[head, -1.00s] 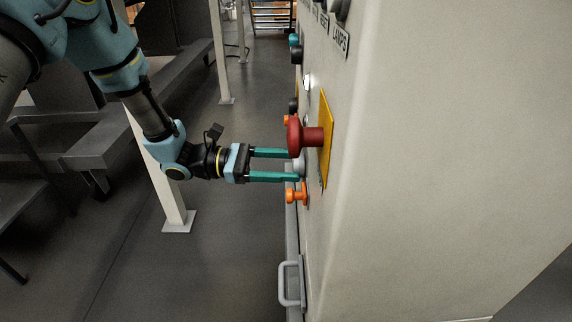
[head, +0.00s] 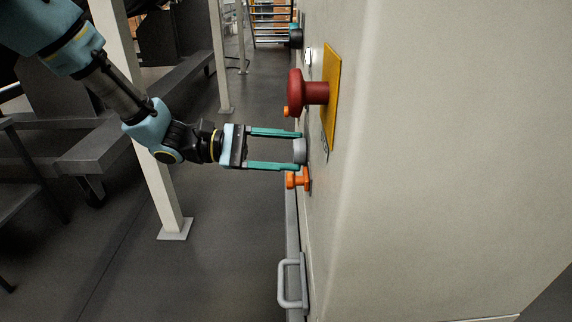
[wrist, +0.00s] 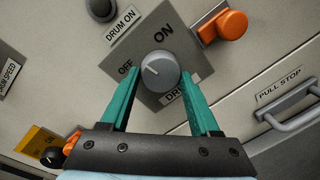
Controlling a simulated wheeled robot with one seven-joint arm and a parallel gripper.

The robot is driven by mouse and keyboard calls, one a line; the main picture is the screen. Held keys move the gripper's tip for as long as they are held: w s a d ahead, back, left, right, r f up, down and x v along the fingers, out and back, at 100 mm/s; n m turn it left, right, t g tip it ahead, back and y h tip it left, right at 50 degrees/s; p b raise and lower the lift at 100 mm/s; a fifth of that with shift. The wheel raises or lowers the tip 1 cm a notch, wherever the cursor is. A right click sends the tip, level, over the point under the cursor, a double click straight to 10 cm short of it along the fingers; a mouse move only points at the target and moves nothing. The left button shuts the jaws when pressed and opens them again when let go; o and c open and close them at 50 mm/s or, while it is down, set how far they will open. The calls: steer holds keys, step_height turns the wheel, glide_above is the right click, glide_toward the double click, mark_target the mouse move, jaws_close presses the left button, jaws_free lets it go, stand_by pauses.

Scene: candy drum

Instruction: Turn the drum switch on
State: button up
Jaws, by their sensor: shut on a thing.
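The drum switch is a round grey knob (wrist: 160,71) on a grey plate (wrist: 158,33) marked OFF, ON and a partly hidden DRUM label. Its white mark points up-left in the wrist view, toward the OFF side. My gripper (wrist: 160,88) has its two teal fingers on either side of the knob, shut on it. In the head view, my gripper (head: 298,149) reaches in from the left and the knob (head: 300,151) sits at its fingertips.
A red mushroom button (head: 296,92) on a yellow plate (head: 331,95) sticks out just above my fingers. An orange knob (head: 298,180) is close below them. A grey handle (head: 292,280) is lower on the panel. A white post (head: 150,150) stands behind my wrist.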

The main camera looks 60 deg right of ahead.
steer(key=shift+m+t+h+b, duration=0.3)
steer(key=shift+m+t+b, duration=0.3)
steer(key=shift+m+b, duration=5.3)
steer(key=shift+r+n+b, duration=0.15)
steer(key=shift+n+b, duration=0.45)
steer(key=shift+b, duration=0.3)
steer(key=o, duration=1.4)
steer(key=shift+c, duration=0.2)
steer(key=v, duration=1)
steer(key=shift+w+a, duration=0.25)
steer(key=shift+a, duration=0.1)
